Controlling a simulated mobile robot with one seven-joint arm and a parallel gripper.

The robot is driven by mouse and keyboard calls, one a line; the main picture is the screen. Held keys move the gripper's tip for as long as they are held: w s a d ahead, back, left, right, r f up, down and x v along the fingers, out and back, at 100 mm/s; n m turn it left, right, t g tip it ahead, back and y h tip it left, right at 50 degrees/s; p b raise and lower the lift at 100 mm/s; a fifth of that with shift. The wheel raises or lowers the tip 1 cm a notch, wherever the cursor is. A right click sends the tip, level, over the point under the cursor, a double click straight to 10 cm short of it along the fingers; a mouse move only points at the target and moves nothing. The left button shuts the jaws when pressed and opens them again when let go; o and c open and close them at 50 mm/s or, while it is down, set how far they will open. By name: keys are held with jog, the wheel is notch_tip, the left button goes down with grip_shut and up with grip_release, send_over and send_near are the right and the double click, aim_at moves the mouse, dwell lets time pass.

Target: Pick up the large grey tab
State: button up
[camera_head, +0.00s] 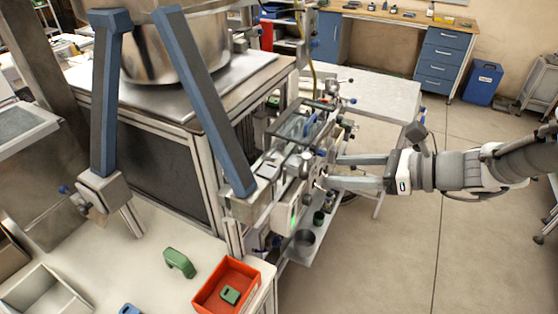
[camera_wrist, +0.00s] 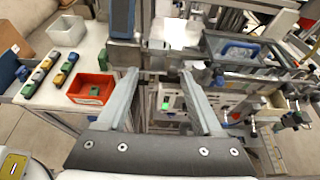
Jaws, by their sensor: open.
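My gripper (camera_head: 331,171) is open and empty at the right side of the metal machine (camera_head: 296,160), its fingers pointing left toward it. In the wrist view the two fingers (camera_wrist: 158,73) are spread apart, with grey metal machine parts (camera_wrist: 160,62) beyond and between their tips. I cannot tell for certain which grey piece is the large grey tab. I see no grey tab lying loose, and nothing is held between the fingers.
An orange-red bin (camera_head: 256,275) with a green piece (camera_head: 230,295) inside stands on the white bench, beside a green handle-shaped part (camera_head: 180,262). A grey bin (camera_head: 70,291) is at lower left. Several coloured blocks (camera_wrist: 40,75) line the bench. Open floor (camera_head: 400,260) lies below my arm.

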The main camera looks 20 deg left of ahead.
send_near(275, 171)
jog(key=x, duration=0.4)
jog(key=shift+p+x, duration=0.4)
jog(key=shift+x, duration=2.2)
jog(key=shift+d, duration=0.1)
jog(key=c, duration=1)
jog(key=shift+o, duration=0.2)
